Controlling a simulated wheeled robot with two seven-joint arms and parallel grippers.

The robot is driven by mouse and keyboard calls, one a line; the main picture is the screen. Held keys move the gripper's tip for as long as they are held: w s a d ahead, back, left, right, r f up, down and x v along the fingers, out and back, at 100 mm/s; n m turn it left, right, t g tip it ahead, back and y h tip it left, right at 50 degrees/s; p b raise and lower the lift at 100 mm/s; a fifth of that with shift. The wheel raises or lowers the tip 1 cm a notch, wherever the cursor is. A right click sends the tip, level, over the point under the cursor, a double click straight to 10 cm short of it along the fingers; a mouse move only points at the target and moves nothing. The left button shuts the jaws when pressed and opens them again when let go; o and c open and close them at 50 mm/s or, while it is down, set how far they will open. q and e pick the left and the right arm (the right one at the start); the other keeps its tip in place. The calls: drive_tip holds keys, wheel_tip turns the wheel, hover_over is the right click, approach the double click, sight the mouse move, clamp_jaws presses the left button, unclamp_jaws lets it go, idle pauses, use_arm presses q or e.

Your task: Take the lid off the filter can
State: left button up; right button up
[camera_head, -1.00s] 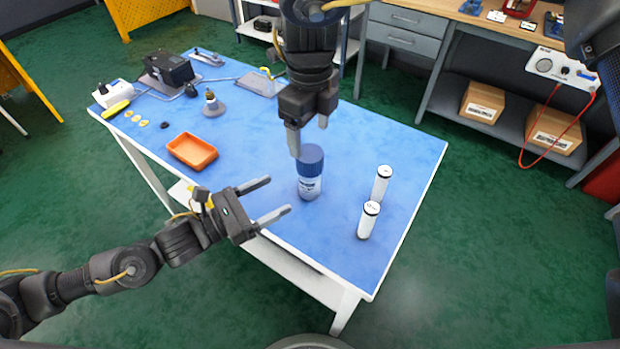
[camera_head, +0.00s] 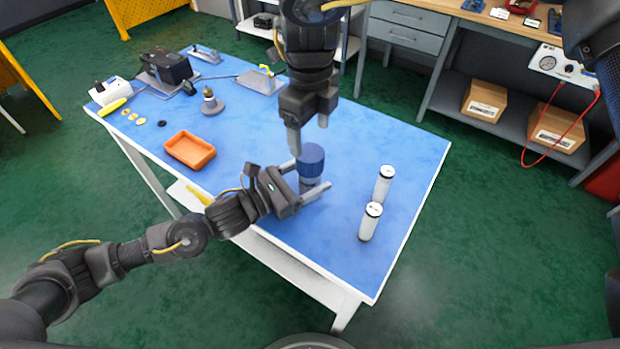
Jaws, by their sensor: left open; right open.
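The filter can stands upright on the blue table. Its dark blue lid (camera_head: 311,157) is on top, and a little of its blue body (camera_head: 310,172) shows below. My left gripper (camera_head: 314,178) is open at the can from the left, one finger in front of the body and the other near its back left side. I cannot tell whether the fingers touch it. My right gripper (camera_head: 308,138) points down from above, open, with its fingertips just above and behind the lid. The lower can body is mostly hidden by my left gripper.
Two white cylinders (camera_head: 384,184) (camera_head: 371,222) stand right of the can. An orange tray (camera_head: 190,150) lies to the left. A brass-topped fitting (camera_head: 211,102), a black device (camera_head: 166,68) and small rings are farther back. The blue tabletop (camera_head: 400,140) is clear at the right.

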use_arm(q)
drive_tip(key=shift+w+d, duration=0.3)
drive_tip(key=shift+d, duration=0.05)
use_arm(e)
drive_tip(key=shift+w, duration=0.1)
